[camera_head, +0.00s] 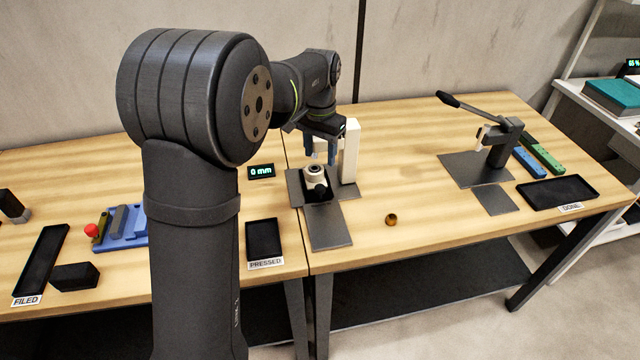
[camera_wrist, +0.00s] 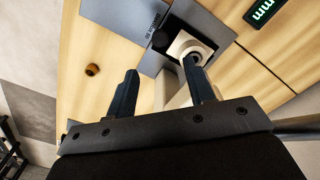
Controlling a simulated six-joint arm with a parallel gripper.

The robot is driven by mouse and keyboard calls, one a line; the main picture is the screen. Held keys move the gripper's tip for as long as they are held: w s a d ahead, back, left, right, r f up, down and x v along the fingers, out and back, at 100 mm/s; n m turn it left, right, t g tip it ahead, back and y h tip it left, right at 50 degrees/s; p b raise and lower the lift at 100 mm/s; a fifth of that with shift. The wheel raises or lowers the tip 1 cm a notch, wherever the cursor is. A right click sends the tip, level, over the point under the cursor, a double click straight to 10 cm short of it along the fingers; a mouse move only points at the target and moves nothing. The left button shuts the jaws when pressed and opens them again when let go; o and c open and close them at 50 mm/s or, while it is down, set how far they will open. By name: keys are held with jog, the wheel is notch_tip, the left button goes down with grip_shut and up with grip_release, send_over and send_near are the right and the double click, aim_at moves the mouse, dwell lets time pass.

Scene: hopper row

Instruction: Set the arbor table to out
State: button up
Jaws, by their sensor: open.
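The arbor press stands mid-bench, with a cream upright column (camera_head: 351,150) on a dark grey base plate. My gripper (camera_head: 320,148) is open and empty, just above the block and beside the column. Whether a finger touches the block, I cannot tell.
A grey labelled plate (camera_head: 330,228) lies in front of the press. A small brass piece (camera_head: 391,220) is on the bare wood to its right. A 0 mm display (camera_head: 261,171) and the PRESSED tray (camera_head: 264,240) are left. A lever press (camera_head: 500,140) stands farther right.

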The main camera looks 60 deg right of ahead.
aim_at(320, 187)
notch_tip(320, 187, down, 11)
jog(key=shift+f, duration=0.1)
dwell(0.3)
